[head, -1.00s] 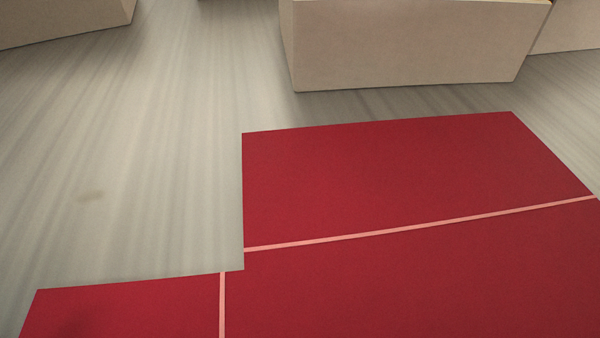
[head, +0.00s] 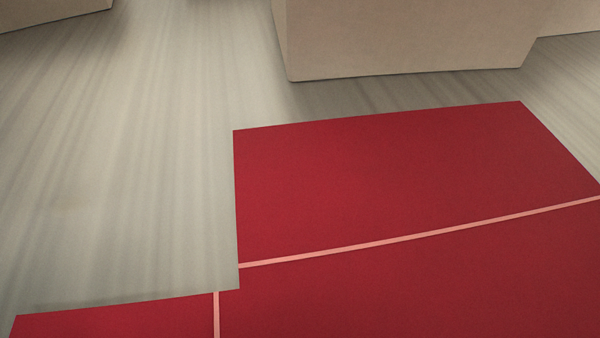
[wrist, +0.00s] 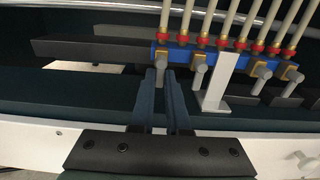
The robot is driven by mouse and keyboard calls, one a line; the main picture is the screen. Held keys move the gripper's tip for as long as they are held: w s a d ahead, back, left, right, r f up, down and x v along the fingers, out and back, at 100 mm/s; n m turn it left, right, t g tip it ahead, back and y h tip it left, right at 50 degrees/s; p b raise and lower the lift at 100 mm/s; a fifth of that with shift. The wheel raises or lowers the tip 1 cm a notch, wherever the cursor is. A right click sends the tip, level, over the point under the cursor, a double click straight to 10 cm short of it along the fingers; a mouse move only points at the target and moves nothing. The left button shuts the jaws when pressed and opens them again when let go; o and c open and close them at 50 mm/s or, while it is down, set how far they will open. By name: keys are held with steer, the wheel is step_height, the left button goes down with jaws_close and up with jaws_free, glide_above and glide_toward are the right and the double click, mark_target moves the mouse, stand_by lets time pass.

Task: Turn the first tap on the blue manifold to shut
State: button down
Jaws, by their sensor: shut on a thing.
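The blue manifold (wrist: 205,60) runs across the upper part of the wrist view. Several pale pipes with red and brass collars rise from it. Several taps with brass bodies and grey handles stick out on its near side. The first tap (wrist: 160,67), at the left end, has its grey handle between the fingertips of my gripper (wrist: 161,78). The dark fingers are shut on that handle and partly hide it. The manifold and my gripper are not in the head view.
In the wrist view a white bracket (wrist: 219,82) stands right of my fingers, among the other taps, such as the second tap (wrist: 199,72). The head view shows red floor panels (head: 400,170), a beige block (head: 400,40) and open grey floor (head: 120,160).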

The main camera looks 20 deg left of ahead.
steer(key=shift+m, duration=0.4)
steer(key=m, duration=0.3)
steer(key=shift+s+a+r+m, duration=0.15)
steer(key=shift+a+m, duration=0.1)
steer(key=shift+m, duration=0.15)
steer(key=m, duration=0.4)
steer(key=shift+s+a+r, duration=0.1)
steer(key=shift+a+r, duration=0.1)
steer(key=shift+r, duration=0.05)
steer(key=m, duration=0.3)
steer(key=m+p, duration=0.1)
steer(key=m, duration=0.1)
steer(key=shift+s+a+r, duration=0.1)
steer(key=shift+a+r, duration=0.05)
steer(key=shift+r, duration=0.15)
steer(key=m, duration=0.2)
steer(key=m+p, duration=0.1)
steer(key=m, duration=0.1)
steer(key=shift+r, duration=0.25)
steer(key=shift+m, duration=0.3)
steer(key=c, duration=0.9)
jaws_free()
steer(key=shift+f, duration=0.1)
